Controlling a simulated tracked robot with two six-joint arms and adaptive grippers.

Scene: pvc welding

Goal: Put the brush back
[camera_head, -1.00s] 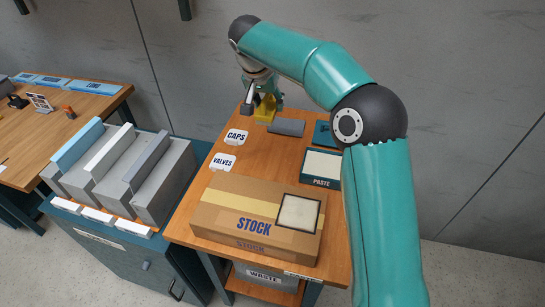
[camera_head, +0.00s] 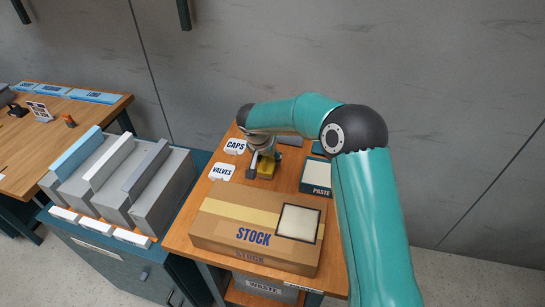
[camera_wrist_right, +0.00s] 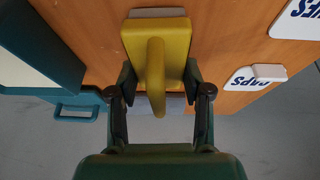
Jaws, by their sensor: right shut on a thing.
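The brush, a yellow block with a loop handle, shows in the head view (camera_head: 266,169) beside the CAPS and VALVES signs, partly hidden by my gripper. In the right wrist view the brush (camera_wrist_right: 171,37) lies between the fingers, with a grey edge at its end. Whether the brush touches the table I cannot tell. A grey slab (camera_head: 290,140) lies behind it. My left gripper is out of view.
The STOCK box (camera_head: 215,225) fills the table's front. The PASTE box (camera_head: 316,188) stands to the right of the brush. The CAPS sign (camera_head: 234,146) and VALVES sign (camera_head: 221,171) stand to the left. A rack of grey bins (camera_head: 165,200) is farther left.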

